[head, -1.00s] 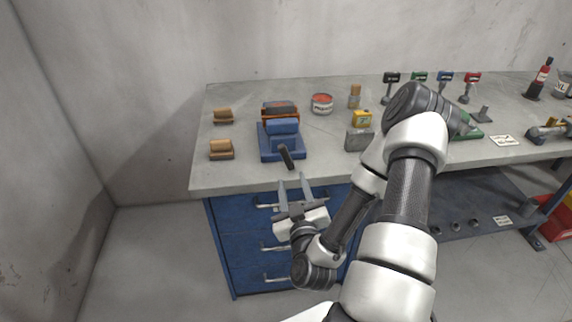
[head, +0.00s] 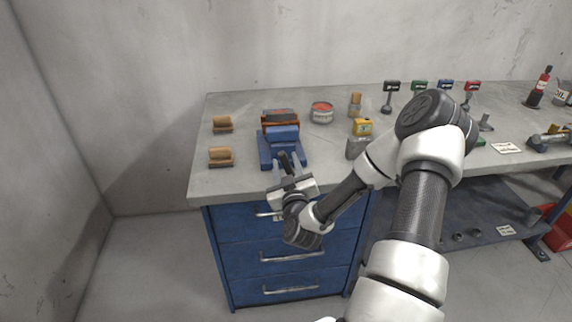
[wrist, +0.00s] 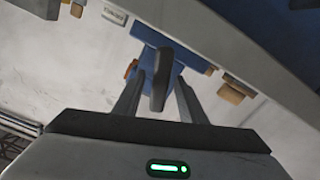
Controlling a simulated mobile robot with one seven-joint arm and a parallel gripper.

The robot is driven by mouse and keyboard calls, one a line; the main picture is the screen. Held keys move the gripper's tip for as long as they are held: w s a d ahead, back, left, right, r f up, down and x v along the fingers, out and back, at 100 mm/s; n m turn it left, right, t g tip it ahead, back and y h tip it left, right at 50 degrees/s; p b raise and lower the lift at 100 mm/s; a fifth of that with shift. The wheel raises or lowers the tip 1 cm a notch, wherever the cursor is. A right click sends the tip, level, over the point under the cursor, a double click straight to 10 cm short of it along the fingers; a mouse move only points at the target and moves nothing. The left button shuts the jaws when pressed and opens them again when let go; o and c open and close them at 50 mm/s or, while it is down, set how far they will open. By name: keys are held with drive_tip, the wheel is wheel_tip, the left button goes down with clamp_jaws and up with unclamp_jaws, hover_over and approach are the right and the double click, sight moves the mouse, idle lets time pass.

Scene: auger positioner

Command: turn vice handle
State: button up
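The blue vice (head: 283,147) stands on the left part of the workbench near its front edge. Its dark handle (head: 285,161) sticks out at the front, and it shows tilted in the middle of the wrist view (wrist: 162,80). My gripper (head: 286,164) is at the handle, in front of the vice. In the wrist view its two fingers (wrist: 157,97) are apart, one on each side of the handle. A gap shows on both sides, so the fingers do not look closed on it.
The workbench (head: 240,184) has blue drawers (head: 265,235) below its front edge. Two wooden-topped brushes (head: 221,157) lie left of the vice. A red-topped can (head: 321,113), a yellow device (head: 362,127) and a grey block (head: 356,148) stand to the right.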

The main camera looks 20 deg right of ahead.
clamp_jaws()
drive_tip(key=shift+m, duration=0.4)
drive_tip(key=m+b, duration=0.2)
drive_tip(key=shift+m, duration=0.4)
drive_tip(key=m+b, duration=0.1)
drive_tip(key=m, duration=0.2)
drive_tip(key=shift+d+m, duration=0.15)
drive_tip(key=shift+m, duration=0.15)
drive_tip(key=m+b, duration=0.2)
drive_tip(key=m, duration=0.4)
drive_tip(key=shift+s+d+m, duration=0.1)
drive_tip(key=shift+d+m, duration=0.05)
drive_tip(key=shift+m, duration=0.15)
drive_tip(key=shift+b, duration=0.3)
drive_tip(key=shift+f, duration=0.1)
